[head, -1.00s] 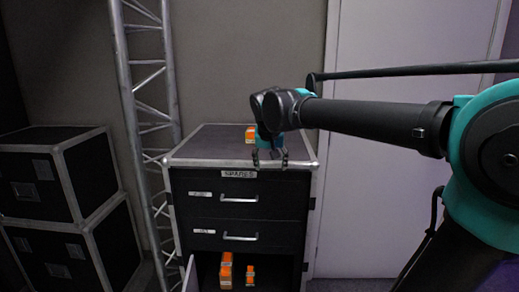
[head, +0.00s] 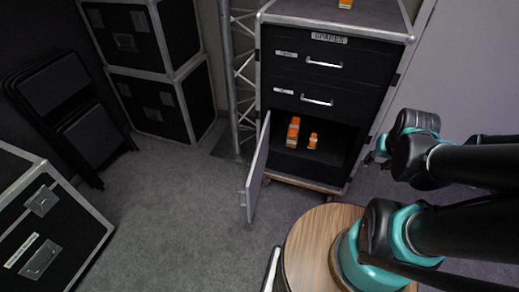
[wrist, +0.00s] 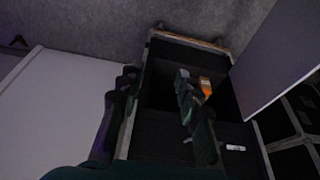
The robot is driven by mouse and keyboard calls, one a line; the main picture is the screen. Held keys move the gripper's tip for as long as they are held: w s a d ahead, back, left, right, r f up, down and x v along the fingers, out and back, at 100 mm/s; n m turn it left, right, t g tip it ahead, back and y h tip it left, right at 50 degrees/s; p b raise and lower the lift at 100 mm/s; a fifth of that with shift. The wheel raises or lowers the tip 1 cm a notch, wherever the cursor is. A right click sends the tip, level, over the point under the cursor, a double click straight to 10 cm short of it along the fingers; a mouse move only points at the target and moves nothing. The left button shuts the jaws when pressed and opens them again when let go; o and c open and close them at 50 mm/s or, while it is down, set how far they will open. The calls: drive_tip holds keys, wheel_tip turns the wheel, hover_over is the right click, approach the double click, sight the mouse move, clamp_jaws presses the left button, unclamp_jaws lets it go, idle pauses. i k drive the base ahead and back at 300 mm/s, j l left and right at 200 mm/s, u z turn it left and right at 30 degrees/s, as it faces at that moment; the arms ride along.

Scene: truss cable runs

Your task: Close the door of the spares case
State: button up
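The spares case (head: 385,35) is black with metal edges and a "SPARES" label, with two drawers above a lower compartment. Its door (head: 257,168) is hinged at the compartment's left side and stands wide open, swung out toward me. In the wrist view the door (wrist: 282,62) is a pale panel at the right. My gripper (head: 372,157) is in front of the case's right side, apart from the door. In the wrist view its two fingers (wrist: 155,88) are spread with nothing between them, partly hiding the compartment.
Orange-and-white boxes (head: 293,132) stand inside the compartment, clear of its front edge. A round wooden top (head: 310,240) is at the bottom centre. Stacked black cases (head: 150,40), a truss (head: 240,80) and folded chairs (head: 70,110) stand left. Floor left of the door is clear.

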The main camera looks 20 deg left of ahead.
sight(252, 184)
drive_tip(key=k+j, duration=0.1)
drive_tip(key=j, duration=0.3)
drive_tip(key=k+j, duration=0.1)
drive_tip(key=j, duration=0.3)
drive_tip(key=k+j, duration=0.1)
drive_tip(key=j, duration=0.3)
drive_tip(key=k+j, duration=0.1)
drive_tip(key=j, duration=0.3)
drive_tip(key=k+j, duration=0.1)
drive_tip(key=j, duration=0.3)
drive_tip(key=k, duration=0.5)
drive_tip(key=j+z, duration=0.05)
drive_tip(key=j, duration=0.05)
